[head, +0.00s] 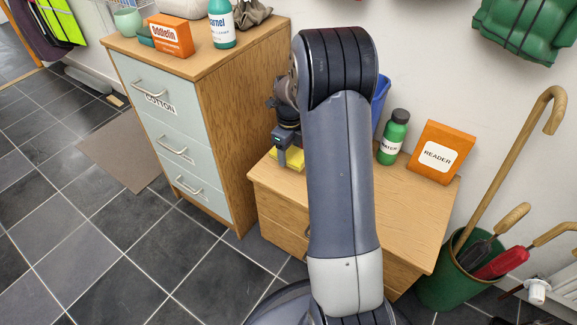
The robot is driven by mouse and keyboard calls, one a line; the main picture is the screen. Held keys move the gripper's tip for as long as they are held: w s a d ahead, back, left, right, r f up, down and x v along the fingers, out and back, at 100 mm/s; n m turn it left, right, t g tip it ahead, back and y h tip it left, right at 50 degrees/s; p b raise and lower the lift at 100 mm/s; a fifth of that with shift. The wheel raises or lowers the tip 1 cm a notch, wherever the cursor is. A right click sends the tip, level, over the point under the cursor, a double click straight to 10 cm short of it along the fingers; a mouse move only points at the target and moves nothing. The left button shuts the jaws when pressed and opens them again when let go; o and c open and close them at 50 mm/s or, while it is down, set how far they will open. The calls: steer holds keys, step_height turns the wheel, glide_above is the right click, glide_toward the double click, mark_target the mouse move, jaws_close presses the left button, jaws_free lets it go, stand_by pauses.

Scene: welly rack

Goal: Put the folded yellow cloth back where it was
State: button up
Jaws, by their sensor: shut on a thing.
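The folded yellow cloth (291,158) is at the left back part of the low wooden cabinet's top (408,215), partly hidden by my gripper. My gripper (287,156) points down at the cloth and is shut on it. The cloth is at or just above the wood; I cannot tell whether it touches. My own arm stands across the middle of the view and hides part of the cabinet top.
A green bottle (394,138), an orange READER box (437,153) and a partly hidden blue thing (381,103) stand at the back of the low cabinet. A taller drawer cabinet (240,120) rises at left. A green bin (447,284) with umbrellas and a cane stands at right.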

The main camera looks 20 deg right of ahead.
mark_target(290, 171)
steer(key=shift+f+b, duration=0.8)
steer(key=shift+f, duration=1.8)
steer(key=shift+f, duration=0.2)
steer(key=o, duration=1)
step_height(290, 171, up, 12)
steer(key=p, duration=0.4)
steer(key=shift+r, duration=0.2)
steer(key=shift+f, duration=0.1)
